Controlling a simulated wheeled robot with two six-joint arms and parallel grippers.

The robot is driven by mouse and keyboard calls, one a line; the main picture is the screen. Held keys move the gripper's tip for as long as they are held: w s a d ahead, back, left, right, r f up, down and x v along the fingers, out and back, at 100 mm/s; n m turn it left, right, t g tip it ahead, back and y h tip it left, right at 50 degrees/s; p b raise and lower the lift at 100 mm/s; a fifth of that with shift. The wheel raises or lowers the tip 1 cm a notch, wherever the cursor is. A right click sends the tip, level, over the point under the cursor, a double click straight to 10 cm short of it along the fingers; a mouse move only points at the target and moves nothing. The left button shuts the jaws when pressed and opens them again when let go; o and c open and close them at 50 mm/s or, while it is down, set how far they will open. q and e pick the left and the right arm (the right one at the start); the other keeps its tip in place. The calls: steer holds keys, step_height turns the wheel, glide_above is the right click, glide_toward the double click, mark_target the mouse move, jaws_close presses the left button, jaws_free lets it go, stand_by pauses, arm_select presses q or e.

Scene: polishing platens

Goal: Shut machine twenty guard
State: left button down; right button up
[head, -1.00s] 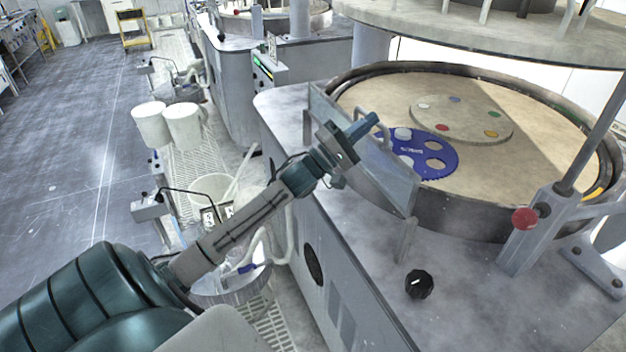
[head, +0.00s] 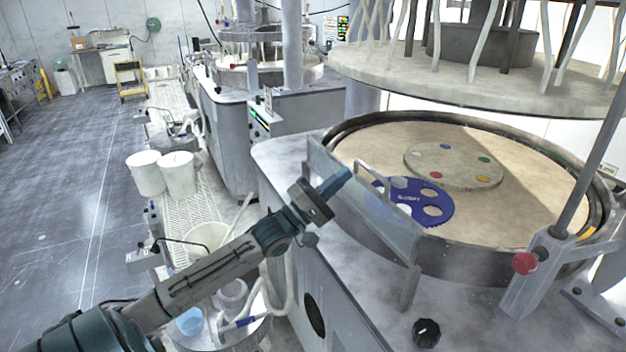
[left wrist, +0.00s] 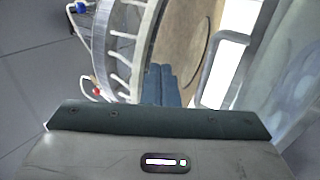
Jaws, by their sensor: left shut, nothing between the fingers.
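The clear guard panel (head: 385,222) stands along the near left edge of the polishing platen (head: 375,155), between two grey posts. Its bar handle (head: 372,177) shows on the panel's upper part. My left gripper (head: 337,181) is shut and empty, in front of the panel and just left of the handle in the head view. In the left wrist view its closed blue fingers (left wrist: 161,86) point toward the platen, with the handle (left wrist: 217,65) to their right and apart from them. The panel (left wrist: 285,75) fills the right side there. My right gripper is not in view.
A blue carrier disc (head: 432,211) lies on the platen behind the guard. A red ball knob (head: 524,263) and a black dial (head: 426,332) are at the right front. White buckets (head: 146,174) stand on the floor at left. A large upper plate (head: 460,90) hangs above.

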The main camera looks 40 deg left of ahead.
arm_select(q)
steer(key=s+a+r+p, duration=0.1)
steer(key=s+a+p, duration=0.1)
steer(key=s, duration=0.4)
steer(key=shift+a+r, duration=0.15)
steer(key=shift+a, duration=0.1)
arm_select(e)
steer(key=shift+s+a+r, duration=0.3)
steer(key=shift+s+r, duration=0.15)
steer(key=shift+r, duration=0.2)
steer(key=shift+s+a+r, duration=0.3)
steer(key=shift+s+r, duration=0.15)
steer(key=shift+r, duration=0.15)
arm_select(q)
steer(key=shift+w, duration=0.1)
